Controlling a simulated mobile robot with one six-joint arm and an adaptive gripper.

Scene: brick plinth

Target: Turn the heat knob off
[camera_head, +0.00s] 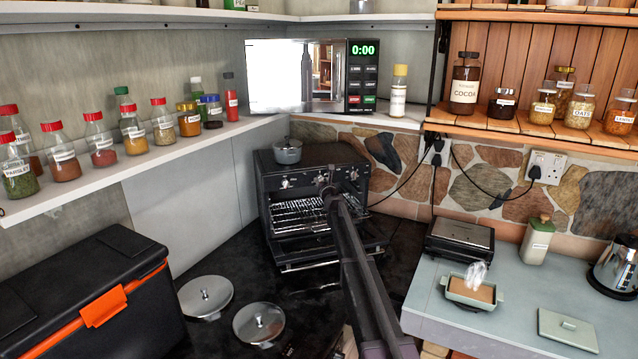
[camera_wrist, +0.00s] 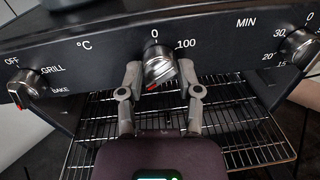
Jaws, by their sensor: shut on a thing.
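The heat knob (camera_wrist: 159,66) is the silver middle knob on the oven's black front panel, between the "°C" and "100" marks and under a "0". A red mark shows low on its face, left of centre. My gripper (camera_wrist: 160,78) has one finger on each side of the knob and is shut on it. The oven (camera_head: 312,172) stands in the back corner in the head view with its door open and wire racks showing. There my arm reaches up to the panel, and the knob is hidden behind my gripper.
A mode knob (camera_wrist: 24,88) marked OFF, GRILL and BAKE is left of the heat knob, and a timer knob (camera_wrist: 300,46) is right. The lowered oven door (camera_head: 312,262) lies below. A grey pot (camera_head: 287,152) sits on the oven. Pot lids (camera_head: 206,294) lie on the dark counter.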

